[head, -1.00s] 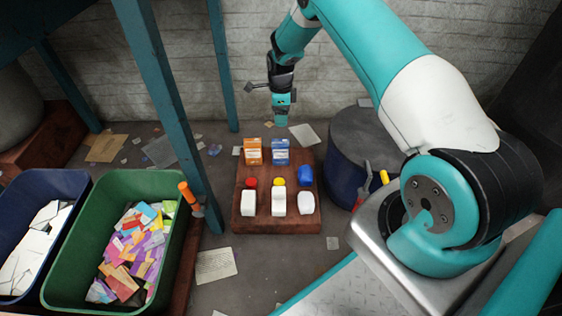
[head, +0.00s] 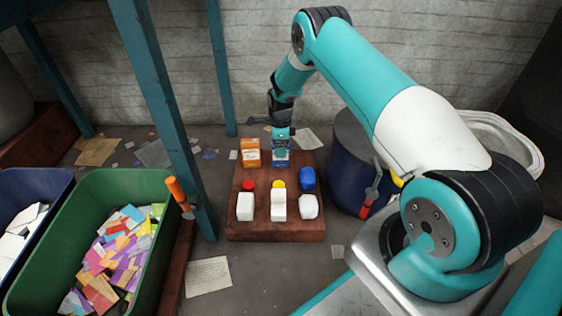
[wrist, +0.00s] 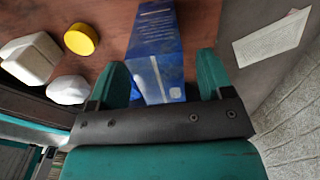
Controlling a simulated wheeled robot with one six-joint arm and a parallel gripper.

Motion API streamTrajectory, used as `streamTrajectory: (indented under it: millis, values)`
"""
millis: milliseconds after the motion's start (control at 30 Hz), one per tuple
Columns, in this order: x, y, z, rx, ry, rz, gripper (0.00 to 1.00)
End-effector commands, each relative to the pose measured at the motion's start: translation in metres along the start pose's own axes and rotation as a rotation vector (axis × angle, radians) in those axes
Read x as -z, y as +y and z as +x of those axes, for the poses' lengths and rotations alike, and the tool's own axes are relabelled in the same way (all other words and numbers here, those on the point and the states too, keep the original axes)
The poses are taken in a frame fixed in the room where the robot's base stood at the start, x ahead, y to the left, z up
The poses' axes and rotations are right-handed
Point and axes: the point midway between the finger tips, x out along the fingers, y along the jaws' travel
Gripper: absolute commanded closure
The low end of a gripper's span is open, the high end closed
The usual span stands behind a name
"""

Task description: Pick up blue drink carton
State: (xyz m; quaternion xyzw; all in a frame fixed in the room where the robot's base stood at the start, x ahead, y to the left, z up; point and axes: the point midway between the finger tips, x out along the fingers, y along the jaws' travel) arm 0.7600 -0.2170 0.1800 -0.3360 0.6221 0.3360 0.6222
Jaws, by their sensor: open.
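The blue drink carton (head: 281,158) stands at the back of a reddish wooden board (head: 240,228), partly hidden by my gripper in the head view. In the wrist view the blue carton (wrist: 156,45) lies between the two teal fingers. My gripper (head: 281,146) is open and points down at the carton. In the wrist view its fingers (wrist: 163,80) are on either side of the carton's near end, with a small gap visible at each side.
An orange carton (head: 250,152) stands just left of the blue one. White bottles (head: 245,206), red and yellow caps, and a blue item (head: 307,178) share the board. A dark drum (head: 352,150) stands to the right. A green bin (head: 60,235) and a blue post (head: 160,95) are left.

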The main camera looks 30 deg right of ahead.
Motion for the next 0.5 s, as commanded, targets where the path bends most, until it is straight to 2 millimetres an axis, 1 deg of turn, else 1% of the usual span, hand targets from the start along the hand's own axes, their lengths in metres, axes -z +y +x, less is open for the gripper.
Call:
streamTrajectory:
  millis: [33,100,333,367,400,467,500]
  values:
    - [0.0,0.0003,0.0162,-0.001,0.0,0.0,0.27]
    - [-0.0001,0.0001,0.0218,0.0,0.0,0.0,0.27]
    - [-0.0001,-0.0001,0.0199,0.0,0.0,0.0,0.27]
    - [-0.0001,-0.0001,0.0199,0.0,0.0,0.0,0.31]
    - [-0.0001,0.0,0.0199,0.0,0.0,0.0,0.4]
    - [-0.0001,0.0,0.0199,0.0,0.0,0.0,0.54]
    - [-0.0001,0.0,0.0199,0.0,0.0,0.0,0.63]
